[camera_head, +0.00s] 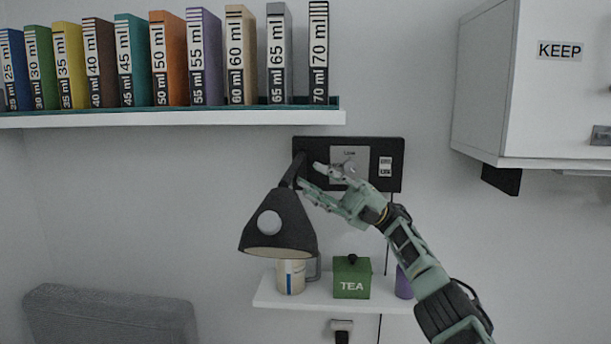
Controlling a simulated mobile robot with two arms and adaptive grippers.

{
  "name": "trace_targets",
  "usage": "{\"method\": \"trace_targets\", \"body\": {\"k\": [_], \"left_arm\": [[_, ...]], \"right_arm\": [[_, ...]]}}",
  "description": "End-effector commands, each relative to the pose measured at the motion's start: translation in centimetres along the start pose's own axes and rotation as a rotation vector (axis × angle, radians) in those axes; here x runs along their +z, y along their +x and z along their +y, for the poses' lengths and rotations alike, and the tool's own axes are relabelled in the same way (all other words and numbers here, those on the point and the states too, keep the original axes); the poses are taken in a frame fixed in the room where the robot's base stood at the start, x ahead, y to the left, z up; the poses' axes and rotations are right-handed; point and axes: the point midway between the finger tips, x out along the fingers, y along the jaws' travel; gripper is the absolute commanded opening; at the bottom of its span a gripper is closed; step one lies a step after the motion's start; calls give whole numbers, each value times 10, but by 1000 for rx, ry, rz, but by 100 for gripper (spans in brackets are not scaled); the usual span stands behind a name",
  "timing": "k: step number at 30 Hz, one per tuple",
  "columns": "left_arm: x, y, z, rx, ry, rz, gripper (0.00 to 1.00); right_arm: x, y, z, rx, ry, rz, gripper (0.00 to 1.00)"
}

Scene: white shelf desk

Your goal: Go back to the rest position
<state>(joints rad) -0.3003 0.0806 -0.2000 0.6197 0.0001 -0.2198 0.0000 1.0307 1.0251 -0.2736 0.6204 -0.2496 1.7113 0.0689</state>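My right gripper (322,183) is raised in front of the black wall panel (348,146), near its light grey plate. Its fingers are spread apart with nothing seen between them. The lower finger is close to the arm of the black lamp (279,226); I cannot tell whether it touches. My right arm comes in from the bottom right. My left gripper is not in view.
A small white shelf (268,292) below holds a mug (291,277), a green TEA box (352,278) and a purple item (403,284). A shelf with several labelled binders (169,58) hangs upper left. A white KEEP cabinet (540,95) is at right.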

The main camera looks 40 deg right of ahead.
Motion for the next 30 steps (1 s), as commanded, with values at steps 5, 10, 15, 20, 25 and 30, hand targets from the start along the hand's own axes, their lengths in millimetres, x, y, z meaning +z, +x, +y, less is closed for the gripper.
{"method": "trace_targets", "body": {"k": [5, 10, 15, 20, 25, 30], "left_arm": [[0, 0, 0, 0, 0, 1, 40], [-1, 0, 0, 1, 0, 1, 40], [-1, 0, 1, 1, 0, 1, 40], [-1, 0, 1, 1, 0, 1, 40], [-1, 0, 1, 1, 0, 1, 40], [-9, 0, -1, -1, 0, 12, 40]], "right_arm": [[0, -11, 0, 2, 0, 0, 32], [-1, -14, 0, 1, 0, 1, 32], [-1, -13, 0, 1, 0, 1, 32], [-1, -13, 0, 1, 0, 1, 32], [-1, -13, 0, 1, 0, 1, 32], [-1, -14, 0, 0, 0, 1, 32]]}}
